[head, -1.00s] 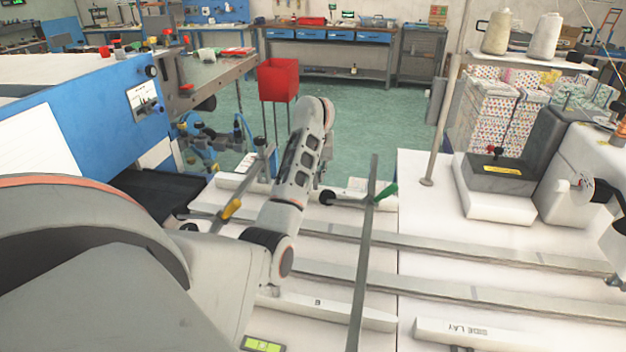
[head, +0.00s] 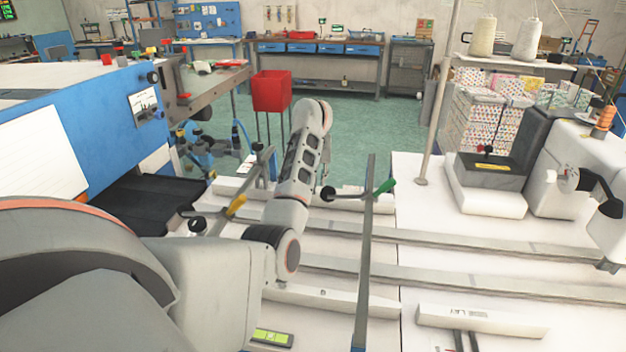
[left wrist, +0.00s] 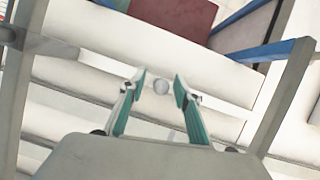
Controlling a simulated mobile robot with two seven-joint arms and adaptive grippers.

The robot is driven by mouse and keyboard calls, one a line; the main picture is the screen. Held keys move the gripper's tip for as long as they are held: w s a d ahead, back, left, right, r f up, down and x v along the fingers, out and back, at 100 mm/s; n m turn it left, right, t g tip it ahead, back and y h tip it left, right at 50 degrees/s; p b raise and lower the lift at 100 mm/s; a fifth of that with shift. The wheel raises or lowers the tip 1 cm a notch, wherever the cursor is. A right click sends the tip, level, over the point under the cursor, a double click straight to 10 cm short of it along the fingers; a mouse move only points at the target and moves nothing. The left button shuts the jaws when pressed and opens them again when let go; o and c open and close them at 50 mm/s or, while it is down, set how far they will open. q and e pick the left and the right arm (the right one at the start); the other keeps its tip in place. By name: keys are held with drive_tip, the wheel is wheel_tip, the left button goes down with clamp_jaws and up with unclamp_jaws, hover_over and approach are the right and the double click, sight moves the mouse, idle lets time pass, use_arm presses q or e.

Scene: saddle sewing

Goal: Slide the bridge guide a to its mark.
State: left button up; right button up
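A long grey metal bar (head: 364,270) with a green handle (head: 384,189) lies across the rails of the white table. A second lever with a yellow handle (head: 236,206) stands to its left. I cannot tell which is bridge guide a. My left arm reaches over the table between them and hides its own gripper in the head view. My right gripper is not in view.
Parallel grey rails (head: 480,243) run across the white table. A white block (head: 482,322) lies at the front right. The sewing machine (head: 574,165) stands at the right, and a blue machine (head: 95,140) at the left. A red bin (head: 271,91) stands beyond.

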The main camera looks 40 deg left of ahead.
use_arm(q)
drive_tip(key=v, duration=1.2)
idle(0.7)
